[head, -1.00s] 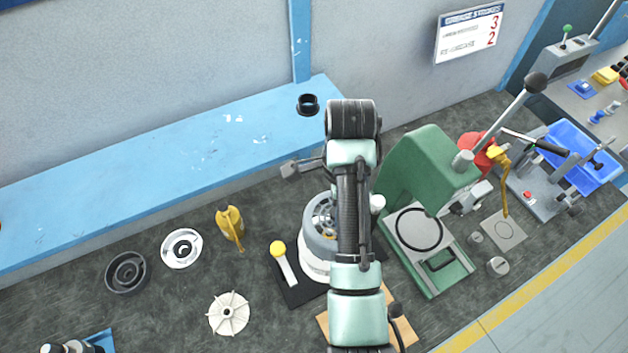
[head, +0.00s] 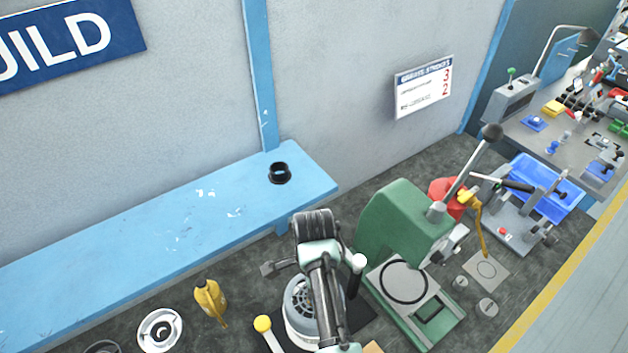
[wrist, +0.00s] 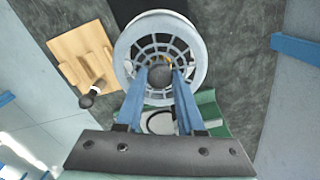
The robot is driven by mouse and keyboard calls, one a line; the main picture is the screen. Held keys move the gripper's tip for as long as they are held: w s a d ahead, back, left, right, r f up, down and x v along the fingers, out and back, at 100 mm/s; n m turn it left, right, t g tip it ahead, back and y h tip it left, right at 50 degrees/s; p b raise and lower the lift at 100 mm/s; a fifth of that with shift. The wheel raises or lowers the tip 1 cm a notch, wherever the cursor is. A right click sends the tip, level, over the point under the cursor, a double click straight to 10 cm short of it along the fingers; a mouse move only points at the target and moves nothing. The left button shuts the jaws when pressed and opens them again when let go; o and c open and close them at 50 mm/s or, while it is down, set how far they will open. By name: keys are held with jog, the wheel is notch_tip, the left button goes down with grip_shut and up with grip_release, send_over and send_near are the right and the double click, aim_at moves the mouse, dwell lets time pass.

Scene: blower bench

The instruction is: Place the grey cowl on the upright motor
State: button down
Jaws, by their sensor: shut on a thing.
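The grey cowl (wrist: 160,22) is a round ring with a spoked grille, seen from above in the wrist view. My gripper (wrist: 160,72) has its two blue fingers down at the grille's centre, shut on the cowl's middle. In the head view the cowl (head: 293,297) shows beside my arm, which covers its right part and hides the fingers. A white round body shows directly below the cowl in the head view. I cannot make out the upright motor separately, nor tell whether the cowl rests on anything.
A green press (head: 400,225) with a long lever stands close to the right. A yellow-knobbed lever (head: 263,324) and a yellow tool (head: 210,302) are to the left. A wooden board (wrist: 78,55) lies beside the cowl.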

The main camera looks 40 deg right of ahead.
jog(key=c, duration=1)
grip_release()
jog(key=shift+f, duration=0.2)
jog(key=o, duration=0.5)
jog(key=shift+r, duration=0.1)
jog(key=shift+r+p, duration=0.7)
jog(key=shift+r, duration=5.45)
